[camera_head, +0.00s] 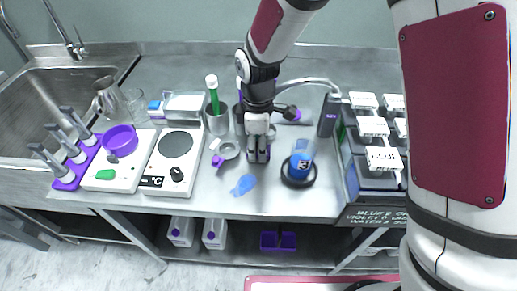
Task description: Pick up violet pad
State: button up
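My gripper (258,157) points down over the middle of the steel table, left of the blue beaker. A small bit of violet (268,153) shows right beside its fingertips. It may be the violet pad, mostly hidden by the fingers, but I cannot tell whether it is held or lies on the table. The fingers look close together, and their gap is too small to judge. A flat blue pad (244,185) lies in front of the gripper, and a green pad (105,174) lies on the white scale at the left.
A blue beaker (301,160) on a black round base stands to the right. A hotplate (174,155), purple bowl (120,140) and labelled bottle rack (375,205) flank the area. The front middle table is mostly clear.

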jog(key=shift+c, duration=0.8)
jog(key=shift+r, duration=0.15)
jog(key=shift+r, duration=0.6)
notch_tip(320, 180, up, 2)
jog(key=shift+r, duration=0.15)
jog(key=s+d, duration=0.2)
jog(key=s, duration=0.3)
jog(key=s+d, duration=0.2)
jog(key=s, duration=0.2)
jog(key=s+d+r, duration=0.1)
jog(key=s+d, duration=0.1)
jog(key=s, duration=0.3)
jog(key=shift+s+d+r, duration=0.1)
jog(key=shift+s+d, duration=0.2)
jog(key=o, duration=0.6)
jog(key=c, duration=0.5)
jog(key=shift+w, duration=0.1)
